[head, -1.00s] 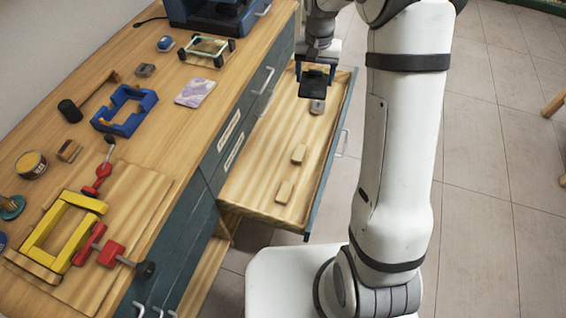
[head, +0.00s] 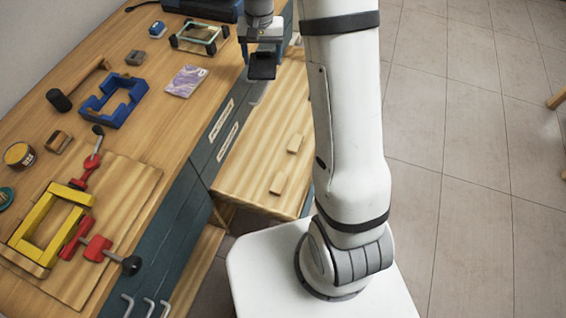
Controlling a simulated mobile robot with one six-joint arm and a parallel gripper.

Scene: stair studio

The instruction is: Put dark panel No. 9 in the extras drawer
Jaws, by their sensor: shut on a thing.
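My gripper (head: 263,46) is at the top middle of the head view, shut on a small dark panel (head: 262,67). The panel hangs below the fingers, and no number on it can be read. It appears in front of the worktop's right edge and the far left part of an open drawer (head: 251,150). The drawer has a pale wood floor and holds two small wooden blocks (head: 295,143) and (head: 278,183). My arm hides the drawer's right part. I cannot tell how high the panel is above the drawer, or read the labels on the cabinet front.
The wooden worktop (head: 150,135) at left holds a blue frame (head: 115,102), a mallet (head: 60,100), a purple card (head: 186,80), a glass-topped frame (head: 200,38), and a yellow frame with red clamps (head: 50,225).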

